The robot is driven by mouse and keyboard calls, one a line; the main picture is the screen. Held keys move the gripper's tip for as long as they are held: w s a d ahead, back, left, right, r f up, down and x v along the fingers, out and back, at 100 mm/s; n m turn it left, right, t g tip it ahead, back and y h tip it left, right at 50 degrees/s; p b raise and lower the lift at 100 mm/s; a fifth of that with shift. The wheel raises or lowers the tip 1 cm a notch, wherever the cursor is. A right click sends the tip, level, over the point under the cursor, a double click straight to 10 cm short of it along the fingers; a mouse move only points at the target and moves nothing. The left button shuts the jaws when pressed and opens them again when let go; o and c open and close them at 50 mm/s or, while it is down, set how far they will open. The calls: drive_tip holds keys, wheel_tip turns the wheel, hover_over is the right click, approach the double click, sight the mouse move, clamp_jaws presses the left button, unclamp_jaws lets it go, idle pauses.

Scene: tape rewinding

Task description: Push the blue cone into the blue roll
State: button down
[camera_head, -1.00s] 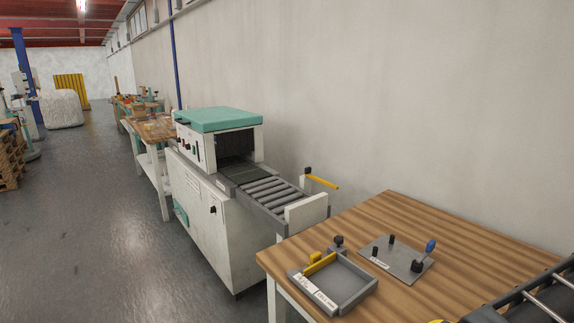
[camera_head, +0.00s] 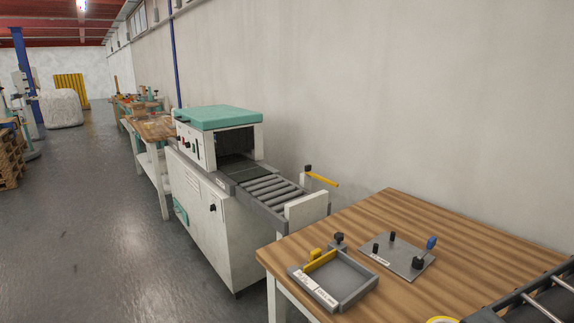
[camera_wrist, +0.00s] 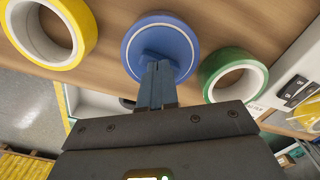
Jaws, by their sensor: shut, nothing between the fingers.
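In the wrist view the blue roll (camera_wrist: 160,27) is at the top centre, a blue disc with a thin white ring. Its middle looks filled with blue rather than open. A darker blue shape, apparently the blue cone (camera_wrist: 151,52), shows in that middle, partly hidden by my fingers. How deep it sits I cannot tell. My gripper (camera_wrist: 160,66) is shut and empty, its fingertips at or very close to this blue middle. My gripper is out of the head view.
A yellow roll (camera_wrist: 76,22) lies left of the blue roll and a green roll (camera_wrist: 207,74) right of it, both with open centres. In the head view, a grey tray (camera_head: 352,295) and a plate with pegs (camera_head: 398,262) sit on the wooden table (camera_head: 440,230).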

drive_tip(key=shift+r, duration=0.1)
wheel_tip(320, 180, up, 8)
drive_tip(key=p, duration=0.5)
drive_tip(key=shift+p, duration=0.4)
drive_tip(key=shift+d, duration=0.1)
